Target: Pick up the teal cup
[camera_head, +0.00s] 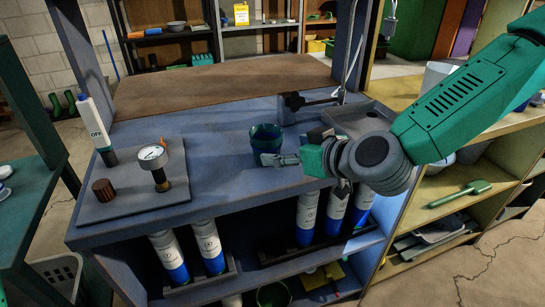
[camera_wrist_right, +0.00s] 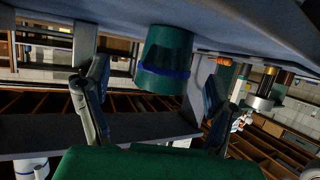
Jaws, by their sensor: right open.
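The teal cup (camera_head: 265,133) stands upright on the blue-grey workbench top, near its middle. My right gripper (camera_head: 292,148) is just to the right of the cup, low over the bench, with one finger reaching along the cup's near side. In the right wrist view the cup (camera_wrist_right: 163,62) appears upside down between the two spread fingers, with clear gaps at both sides. The right gripper is open and holds nothing. My left gripper is not in view.
A grey sink (camera_head: 362,119) and black fitting (camera_head: 292,100) are at the back right.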

